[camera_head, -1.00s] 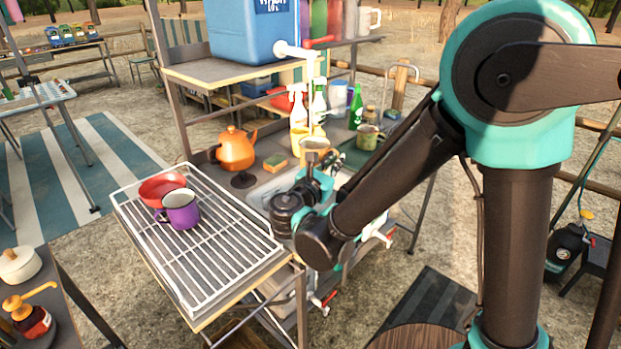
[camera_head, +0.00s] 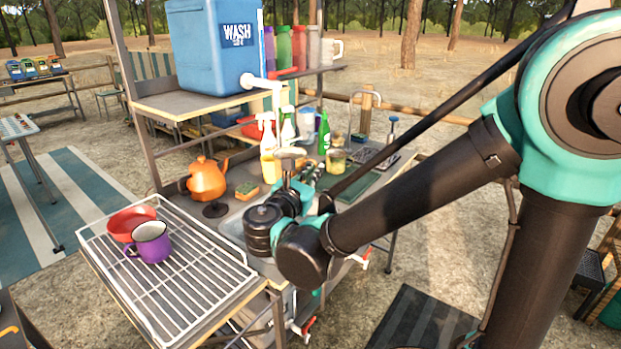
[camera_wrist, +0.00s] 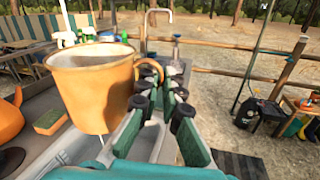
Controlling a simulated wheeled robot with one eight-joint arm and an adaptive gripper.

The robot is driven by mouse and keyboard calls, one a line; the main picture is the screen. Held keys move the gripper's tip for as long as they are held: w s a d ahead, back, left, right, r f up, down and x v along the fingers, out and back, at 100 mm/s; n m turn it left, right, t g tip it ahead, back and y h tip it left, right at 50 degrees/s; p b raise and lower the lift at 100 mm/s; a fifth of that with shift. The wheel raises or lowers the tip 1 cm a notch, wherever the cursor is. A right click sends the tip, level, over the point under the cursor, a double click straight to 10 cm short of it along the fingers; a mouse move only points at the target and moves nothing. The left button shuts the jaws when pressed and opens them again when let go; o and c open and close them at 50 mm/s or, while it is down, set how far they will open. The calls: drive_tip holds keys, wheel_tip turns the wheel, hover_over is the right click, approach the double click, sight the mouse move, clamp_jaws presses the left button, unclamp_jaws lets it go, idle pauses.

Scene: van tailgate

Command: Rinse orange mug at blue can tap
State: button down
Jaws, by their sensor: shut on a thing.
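The orange mug (camera_wrist: 92,88) is upright and close in the wrist view. My gripper (camera_wrist: 158,88) is shut on its handle at the mug's right side. In the head view my gripper (camera_head: 297,190) is over the sink area, and the mug is hard to make out there. The blue can (camera_head: 213,45), marked WASH, stands on the upper shelf. Its white tap (camera_head: 262,82) points right, with a spout turned down above the sink area. In the wrist view a white pipe (camera_wrist: 65,14) comes down behind the mug's left rim. The mug's inside is mostly hidden.
A drying rack (camera_head: 180,290) at the left holds a red bowl (camera_head: 127,222) and a purple mug (camera_head: 150,243). An orange kettle (camera_head: 207,180), a sponge (camera_head: 247,190), spray bottles (camera_head: 269,150) and a green bottle (camera_head: 324,134) stand around the sink.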

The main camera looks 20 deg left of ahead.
sight(298, 158)
drive_tip(key=shift+w+a+f, duration=0.45)
drive_tip(key=shift+w+a, duration=0.8)
drive_tip(key=shift+w, duration=0.7)
drive_tip(key=shift+w+a+f, duration=0.5)
drive_tip(key=shift+w+a, duration=0.8)
drive_tip(key=shift+w, duration=0.6)
drive_tip(key=shift+w+a+f, duration=0.45)
drive_tip(key=shift+w+a, duration=0.8)
drive_tip(key=shift+w, duration=0.7)
drive_tip(key=shift+w+d, duration=0.1)
drive_tip(key=shift+d, duration=0.05)
drive_tip(key=shift+w+d, duration=0.2)
drive_tip(key=shift+d, duration=0.15)
drive_tip(key=shift+a, duration=0.15)
drive_tip(key=shift+s+a, duration=0.3)
drive_tip(key=shift+a, duration=0.05)
drive_tip(key=s+d, duration=0.4)
drive_tip(key=s, duration=0.2)
drive_tip(key=shift+s+d, duration=0.2)
drive_tip(key=shift+s, duration=0.15)
